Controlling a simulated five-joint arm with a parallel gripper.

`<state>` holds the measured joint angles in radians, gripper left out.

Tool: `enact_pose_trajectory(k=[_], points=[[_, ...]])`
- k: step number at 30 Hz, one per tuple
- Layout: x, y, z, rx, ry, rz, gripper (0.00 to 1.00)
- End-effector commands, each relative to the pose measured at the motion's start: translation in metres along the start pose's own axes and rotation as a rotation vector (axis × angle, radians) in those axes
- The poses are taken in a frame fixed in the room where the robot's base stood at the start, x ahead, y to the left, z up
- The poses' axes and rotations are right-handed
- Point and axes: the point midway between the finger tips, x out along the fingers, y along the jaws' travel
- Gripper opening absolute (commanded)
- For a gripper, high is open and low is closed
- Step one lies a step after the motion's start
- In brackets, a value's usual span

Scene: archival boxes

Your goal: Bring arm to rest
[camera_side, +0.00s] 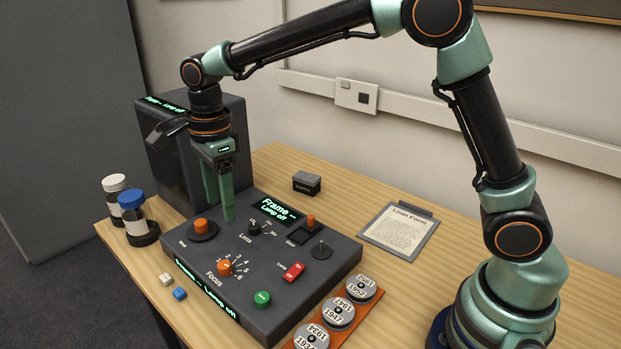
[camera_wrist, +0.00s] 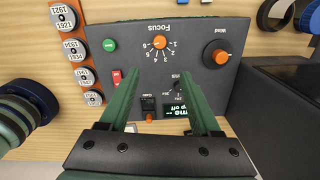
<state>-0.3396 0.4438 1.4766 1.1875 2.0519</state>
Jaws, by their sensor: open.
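My gripper (camera_side: 220,205) hangs from the arm over the dark control panel (camera_side: 318,266), pointing down near the panel's back left part. Its two green fingers are apart with nothing between them. In the wrist view, my gripper (camera_wrist: 160,88) shows both fingers spread over the panel (camera_wrist: 195,92), with the lens and gate controls between or beside them. Whether the fingertips touch the panel I cannot tell. The arm reaches out from its base at the right, elbow raised high.
The panel carries an orange wind knob (camera_side: 201,225), orange focus knob (camera_side: 225,267), red lamp switch (camera_side: 293,271) and green button (camera_side: 262,298). Several labelled reels sit in an orange rack (camera_side: 366,306). Two bottles (camera_side: 133,212) stand left. A clipboard form (camera_side: 399,228) lies right.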

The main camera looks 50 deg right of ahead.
Motion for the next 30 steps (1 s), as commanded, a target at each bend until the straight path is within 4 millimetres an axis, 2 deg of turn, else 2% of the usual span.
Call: enact_pose_trajectory(k=[1,6,13,21,25,30], points=[[-0.012,0.003,-0.011,-0.065,-0.010,-0.022,0.64],[-0.045,0.021,-0.051,-0.379,-0.021,-0.111,0.64],[-0.073,0.056,-0.102,-0.819,0.030,-0.236,0.64],[-0.078,0.103,-0.151,-1.321,0.185,-0.353,0.64],[-0.073,0.121,-0.166,-1.511,0.269,-0.378,0.64],[-0.067,0.132,-0.176,-1.651,0.338,-0.386,0.64]])
